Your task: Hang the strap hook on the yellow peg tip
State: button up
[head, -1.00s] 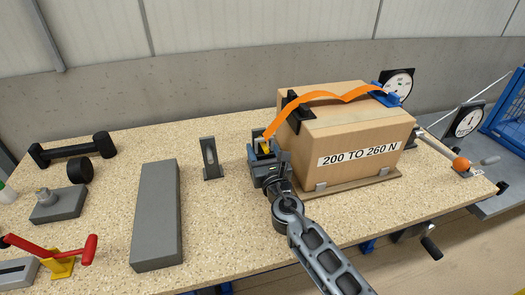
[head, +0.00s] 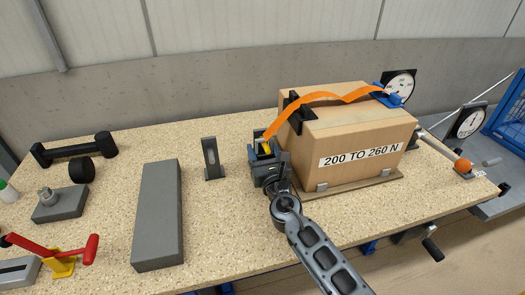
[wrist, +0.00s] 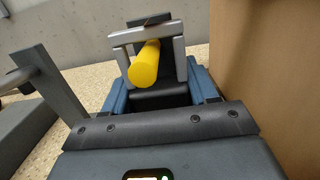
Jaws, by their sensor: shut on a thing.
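An orange strap (head: 325,96) runs from a blue clamp on top of the cardboard box, over a black guide, down to my gripper (head: 264,150). My gripper is left of the box, with its jaws shut at the strap's lower end. In the wrist view a yellow cylinder (wrist: 143,65), the peg tip by its colour, points toward the camera between the fingers. A grey metal frame (wrist: 180,56), which looks like the strap hook, stands around or just behind the cylinder. I cannot tell whether it loops over the cylinder. The jaws hide much of the hook in the head view.
The cardboard box (head: 350,125) stands close on the gripper's right. A slotted grey upright (head: 212,158) stands just left of it. A long grey block (head: 157,215) lies further left. A red lever, a dumbbell-shaped bar and dial gauges sit elsewhere. Bare bench lies between.

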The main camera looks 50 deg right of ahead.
jog(key=o, duration=0.9)
jog(key=shift+c, duration=0.2)
jog(key=v, duration=0.6)
jog(key=shift+s+a+f+b, duration=0.1)
jog(key=shift+s+a+b, duration=0.1)
jog(key=shift+b, duration=0.2)
jog(key=shift+s+a, duration=0.35)
jog(key=shift+s, duration=0.2)
